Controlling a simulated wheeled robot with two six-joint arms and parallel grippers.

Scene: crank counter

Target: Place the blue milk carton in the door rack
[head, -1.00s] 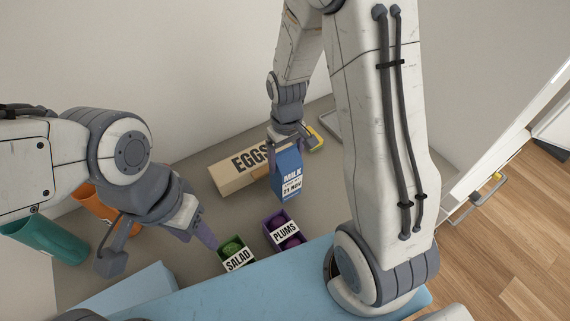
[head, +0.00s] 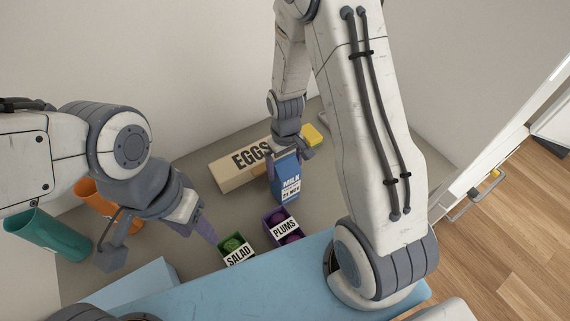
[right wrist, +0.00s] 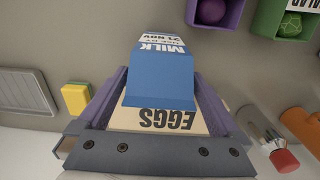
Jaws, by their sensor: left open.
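The blue milk carton (head: 287,176) is at the middle of the head view, in front of the egg box and behind the plums crate. My right gripper (head: 286,158) reaches down over its top. In the right wrist view the carton (right wrist: 160,77) sits between the fingers, which look closed on its sides. I cannot tell whether its base touches the counter. My left gripper (head: 160,242) is open and empty, left of the salad crate.
The egg box (head: 232,171), plums crate (head: 285,230) and salad crate (head: 238,255) crowd the carton. A yellow block (head: 313,133) lies behind it. Orange (head: 95,197) and green (head: 50,238) cups stand at left. A white panel with a handle (head: 477,196) is at right.

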